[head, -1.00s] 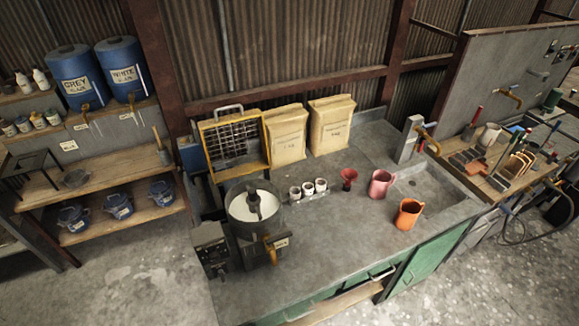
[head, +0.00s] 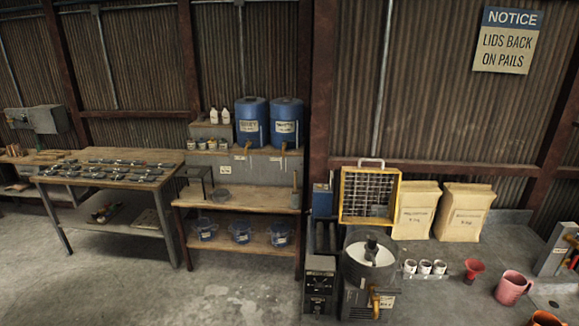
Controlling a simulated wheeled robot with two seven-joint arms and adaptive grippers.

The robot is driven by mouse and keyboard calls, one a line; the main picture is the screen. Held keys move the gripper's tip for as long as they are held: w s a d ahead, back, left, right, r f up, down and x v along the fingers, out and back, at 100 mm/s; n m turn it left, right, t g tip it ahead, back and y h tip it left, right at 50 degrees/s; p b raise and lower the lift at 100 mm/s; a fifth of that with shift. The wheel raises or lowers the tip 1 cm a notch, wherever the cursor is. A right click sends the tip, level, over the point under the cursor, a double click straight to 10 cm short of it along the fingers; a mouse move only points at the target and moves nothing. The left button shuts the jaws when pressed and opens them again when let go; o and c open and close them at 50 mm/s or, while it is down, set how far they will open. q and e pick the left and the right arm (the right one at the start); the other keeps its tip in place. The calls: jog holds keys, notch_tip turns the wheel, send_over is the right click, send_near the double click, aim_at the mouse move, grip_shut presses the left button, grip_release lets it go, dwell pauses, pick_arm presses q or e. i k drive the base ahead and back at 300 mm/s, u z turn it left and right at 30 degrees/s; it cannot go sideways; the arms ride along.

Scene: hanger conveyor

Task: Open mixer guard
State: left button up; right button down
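The mixer (head: 368,280) stands on the grey bench at the lower right, a round metal bowl with white material and a dark central shaft inside. A yellow-framed wire grid guard (head: 344,197) with a grey handle on top stands upright behind the bowl. The bowl's top is uncovered in this view. A dark control box (head: 319,284) sits at the mixer's left, and a yellow-orange tap or lever (head: 376,301) is on its front. Neither of my grippers is in view.
Two paper sacks (head: 416,210) stand right of the guard. Small white cups (head: 425,267), a red funnel (head: 474,270) and a pink jug (head: 512,287) are on the bench (head: 440,300). Left are a shelf (head: 235,199) with blue drums and a table (head: 62,178). The floor in front is clear.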

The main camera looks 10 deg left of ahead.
aim_at(391, 221)
jog(key=u, duration=0.35)
jog(key=k, duration=0.6)
jog(key=u, duration=1.15)
jog(key=i, duration=2.2)
jog(key=z, duration=1.4)
jog(key=i, duration=0.75)
jog(key=z, duration=0.8)
